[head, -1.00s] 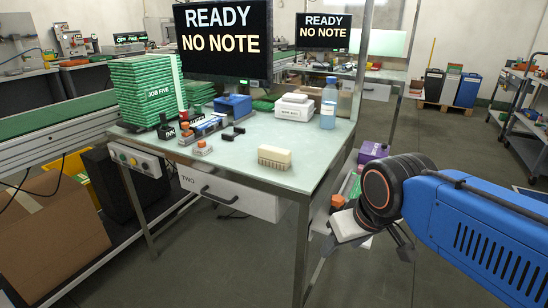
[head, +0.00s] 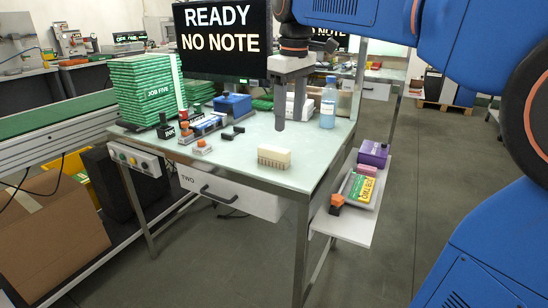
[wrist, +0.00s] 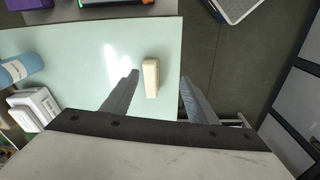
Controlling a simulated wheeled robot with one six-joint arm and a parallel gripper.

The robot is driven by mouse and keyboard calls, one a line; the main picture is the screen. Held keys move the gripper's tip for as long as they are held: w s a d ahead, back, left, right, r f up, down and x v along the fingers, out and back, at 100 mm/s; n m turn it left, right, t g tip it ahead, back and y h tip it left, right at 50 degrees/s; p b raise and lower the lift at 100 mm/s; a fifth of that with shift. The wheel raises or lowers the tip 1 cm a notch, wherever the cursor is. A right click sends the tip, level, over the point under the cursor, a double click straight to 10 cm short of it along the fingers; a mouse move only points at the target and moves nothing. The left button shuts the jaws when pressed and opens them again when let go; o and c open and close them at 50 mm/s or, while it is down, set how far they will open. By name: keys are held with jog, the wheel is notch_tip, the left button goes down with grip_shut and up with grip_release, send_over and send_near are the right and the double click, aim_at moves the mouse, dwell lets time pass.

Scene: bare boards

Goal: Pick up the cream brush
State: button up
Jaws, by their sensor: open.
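The cream brush (head: 274,156) lies on the pale green table top near its front right edge, bristles down, with nothing on it. My gripper (head: 280,126) hangs above the table, apart from the brush and higher than it, fingers pointing down. In the wrist view the brush (wrist: 151,77) shows between the two open fingers (wrist: 158,90), nearer the left one. The jaws are empty.
A blue bottle (head: 328,103) and white boxes (head: 300,106) stand behind my gripper. Small black and orange items and a green stack (head: 148,90) are to the left. A side shelf (head: 345,225) holds a purple box (head: 373,153). Table around the brush is clear.

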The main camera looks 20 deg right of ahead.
notch_tip(320, 180, up, 3)
jog(key=n+g, duration=0.1)
jog(key=n, duration=0.1)
send_over(274, 148)
jog(key=f, duration=1.2)
jog(key=shift+a, duration=0.2)
jog(key=shift+d+f, duration=0.2)
jog(key=shift+f, duration=2.35)
jog(key=c, duration=1.2)
